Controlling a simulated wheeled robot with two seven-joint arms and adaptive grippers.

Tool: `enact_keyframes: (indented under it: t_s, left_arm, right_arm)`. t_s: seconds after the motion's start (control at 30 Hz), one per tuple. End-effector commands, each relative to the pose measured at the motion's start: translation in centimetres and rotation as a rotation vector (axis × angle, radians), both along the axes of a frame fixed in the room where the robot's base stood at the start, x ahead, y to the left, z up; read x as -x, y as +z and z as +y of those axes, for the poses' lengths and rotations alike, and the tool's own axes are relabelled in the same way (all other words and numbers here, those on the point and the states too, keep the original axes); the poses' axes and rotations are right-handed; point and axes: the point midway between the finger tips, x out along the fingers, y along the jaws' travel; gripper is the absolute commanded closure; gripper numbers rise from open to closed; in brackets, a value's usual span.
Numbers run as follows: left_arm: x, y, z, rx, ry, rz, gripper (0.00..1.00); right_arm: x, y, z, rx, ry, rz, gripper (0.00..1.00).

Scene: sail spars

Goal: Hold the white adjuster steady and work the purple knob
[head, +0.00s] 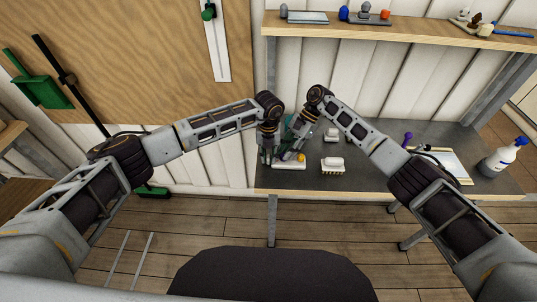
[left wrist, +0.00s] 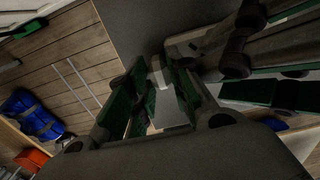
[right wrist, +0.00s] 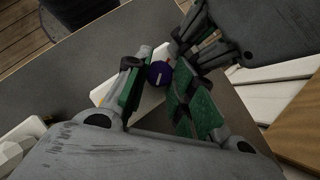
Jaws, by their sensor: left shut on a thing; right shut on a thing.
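The white adjuster (head: 288,166) lies flat near the front left of the dark bench, partly hidden by my grippers. My left gripper (head: 267,157) points down at its left end. In the left wrist view a white part of the adjuster (left wrist: 167,93) shows between the green-padded fingers, which are shut on it. The purple knob (head: 301,157) is on the adjuster's right part. My right gripper (head: 290,153) reaches down at the knob. In the right wrist view the round purple knob (right wrist: 158,73) sits between the fingertips, which are shut on it.
A white brush (head: 332,165) and another small white piece (head: 331,134) stand right of the adjuster. A shelf (head: 400,29) runs above. The bench's front edge (head: 370,196) is close.

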Motion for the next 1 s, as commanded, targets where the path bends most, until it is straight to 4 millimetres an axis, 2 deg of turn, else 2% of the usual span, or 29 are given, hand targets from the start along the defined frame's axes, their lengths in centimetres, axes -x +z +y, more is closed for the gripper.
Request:
enact_keyframes:
  t_s: [0.03,0.2,0.23,0.4,0.43,0.77,1.0]
  left_arm:
    - [0.3,-0.9,0.4,-0.009,0.003,0.009,1.00]
    - [0.3,-0.9,0.4,-0.009,0.004,0.009,1.00]
    - [0.3,-0.9,0.4,-0.009,0.004,0.009,1.00]
    - [0.3,-0.9,0.4,-0.009,0.003,0.009,1.00]
    - [0.3,-0.8,0.4,-0.009,0.003,0.009,1.00]
    - [0.4,-0.8,0.3,-0.009,-0.001,0.010,1.00]
    - [0.4,-0.8,0.2,-0.008,-0.001,0.010,1.00]
  right_arm:
    - [0.2,-0.3,0.0,0.002,0.002,0.006,0.87]
    - [0.1,-0.3,0.0,0.004,0.029,0.005,0.87]
    - [0.1,-0.3,-0.1,0.004,0.034,0.005,0.74]
    - [0.1,-0.3,-0.1,0.004,0.029,0.003,0.52]
    - [0.0,-0.3,-0.1,0.004,0.029,0.003,0.50]
    - [-0.2,0.0,0.0,0.001,0.024,-0.003,0.50]
    - [-0.8,1.3,-0.6,0.000,0.026,-0.006,0.50]
